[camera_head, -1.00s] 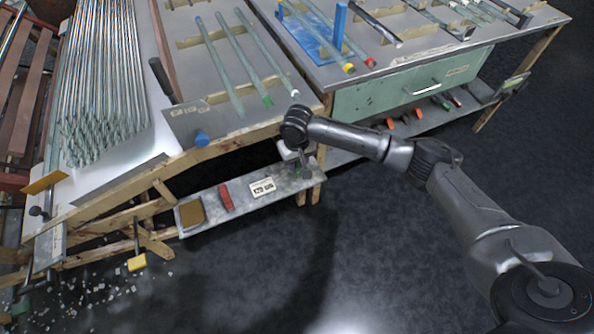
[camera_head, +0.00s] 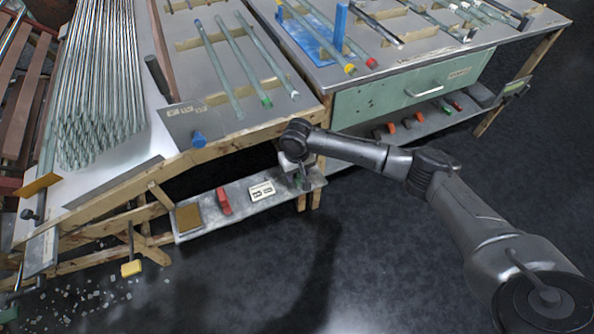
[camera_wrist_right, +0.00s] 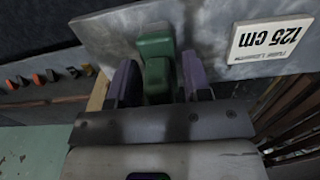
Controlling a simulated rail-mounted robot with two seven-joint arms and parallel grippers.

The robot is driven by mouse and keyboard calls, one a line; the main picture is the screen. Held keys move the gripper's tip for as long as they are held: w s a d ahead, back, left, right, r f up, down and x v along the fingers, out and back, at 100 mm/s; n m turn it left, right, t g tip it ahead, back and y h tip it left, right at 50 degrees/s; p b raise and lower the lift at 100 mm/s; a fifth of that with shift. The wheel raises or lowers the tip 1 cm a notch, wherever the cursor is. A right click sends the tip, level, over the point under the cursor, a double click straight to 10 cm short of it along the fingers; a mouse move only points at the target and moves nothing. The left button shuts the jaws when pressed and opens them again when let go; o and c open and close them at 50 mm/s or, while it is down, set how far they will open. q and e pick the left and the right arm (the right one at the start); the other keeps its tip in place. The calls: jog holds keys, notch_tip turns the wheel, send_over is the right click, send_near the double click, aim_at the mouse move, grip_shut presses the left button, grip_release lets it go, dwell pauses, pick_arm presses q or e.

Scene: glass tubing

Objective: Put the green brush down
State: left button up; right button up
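The green brush (camera_wrist_right: 157,72) is between the two fingers of my right gripper (camera_wrist_right: 158,84) in the right wrist view, with its green block close to both fingers. The gripper looks shut on it, though a thin dark strip shows beside the right finger. In the head view my right gripper (camera_head: 300,180) is low over the right end of the grey lower shelf (camera_head: 240,208), and the brush there is mostly hidden by the gripper. I cannot tell whether the brush touches the shelf. My left gripper is not in view.
On the shelf lie a white 125 cm label (camera_head: 261,191), a red block (camera_head: 224,201) and a brown block (camera_head: 189,217). The wooden bench edge (camera_head: 250,132) with glass tubes runs just above the gripper. A green drawer (camera_head: 412,92) stands to the right.

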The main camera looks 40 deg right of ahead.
jog(key=shift+o, duration=1.1)
notch_tip(320, 180, up, 12)
jog(key=p, duration=0.6)
jog(key=s+a+f+n+t+y, duration=0.1)
jog(key=s+a+f+n, duration=0.2)
jog(key=s+a+f, duration=0.35)
jog(key=s+a+f+n+t+y, duration=0.15)
jog(key=s+a+f, duration=0.25)
jog(key=s+a, duration=0.4)
jog(key=s+d+r+t+h, duration=0.1)
jog(key=s+d+h, duration=0.1)
jog(key=s, duration=1.6)
jog(key=shift+d+r+n, duration=0.15)
jog(key=shift+d+n, duration=0.1)
jog(key=shift+n, duration=0.1)
